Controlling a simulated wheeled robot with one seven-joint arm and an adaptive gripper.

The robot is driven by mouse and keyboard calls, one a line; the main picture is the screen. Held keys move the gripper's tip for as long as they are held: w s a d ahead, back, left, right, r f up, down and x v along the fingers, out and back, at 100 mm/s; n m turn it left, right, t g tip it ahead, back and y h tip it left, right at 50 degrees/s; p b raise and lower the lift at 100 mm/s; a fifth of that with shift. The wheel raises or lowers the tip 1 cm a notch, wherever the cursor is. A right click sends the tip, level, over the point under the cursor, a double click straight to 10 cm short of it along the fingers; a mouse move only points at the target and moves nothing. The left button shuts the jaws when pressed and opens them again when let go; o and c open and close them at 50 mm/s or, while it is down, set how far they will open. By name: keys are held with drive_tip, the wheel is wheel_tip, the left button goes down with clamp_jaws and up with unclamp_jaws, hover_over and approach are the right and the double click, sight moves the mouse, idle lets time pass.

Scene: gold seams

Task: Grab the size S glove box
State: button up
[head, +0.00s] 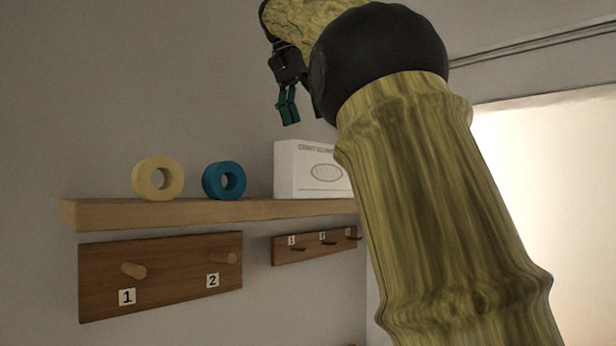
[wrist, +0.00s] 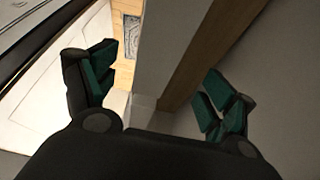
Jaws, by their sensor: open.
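A white box (head: 305,171) with an oval print on its front stands on the wooden shelf (head: 215,212) at the shelf's right end in the head view. Its lettering is too small to read, so I cannot tell its size mark. My arm hides its right side. My gripper (head: 288,105) hangs above the box, toward its left end in the picture, with its teal fingers pointing down and apart from it. In the wrist view my gripper (wrist: 158,78) has its fingers wide apart with nothing held between them. I cannot make out the box for sure there.
A yellow ring (head: 143,180) and a blue ring (head: 211,182) stand on the shelf left of the box. Below are a wooden board with numbered pegs (head: 170,262) and a smaller hook rail (head: 283,248). Bare wall lies behind; a bright area is at right.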

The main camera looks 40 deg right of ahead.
sight(319, 152)
drive_tip(key=shift+s+d+f, duration=0.25)
drive_tip(key=shift+s+f, duration=0.15)
drive_tip(key=shift+s, duration=0.05)
drive_tip(key=shift+s+d+f, duration=0.2)
drive_tip(key=shift+s+f, duration=0.15)
drive_tip(key=shift+s, duration=0.1)
drive_tip(key=w+f, duration=0.2)
drive_tip(key=shift+w+d+f, duration=0.2)
drive_tip(key=shift+d+f, duration=0.15)
drive_tip(key=shift+f, duration=0.05)
drive_tip(key=shift+s+d, duration=0.25)
drive_tip(key=shift+s, duration=0.45)
drive_tip(key=shift+d+f+p, duration=0.2)
drive_tip(key=shift+f+p, duration=0.2)
drive_tip(key=f, duration=0.1)
drive_tip(key=w+d+f+p, duration=0.1)
drive_tip(key=shift+d+f, duration=0.15)
drive_tip(key=shift+f, duration=0.25)
drive_tip(key=shift+d+f, duration=0.15)
drive_tip(key=shift+f, duration=0.05)
drive_tip(key=shift+s+f, duration=0.1)
drive_tip(key=shift+s, duration=0.2)
drive_tip(key=shift+w, duration=0.15)
drive_tip(key=shift+w+f, duration=0.1)
drive_tip(key=c, duration=1.4)
drive_tip(key=shift+c, duration=0.3)
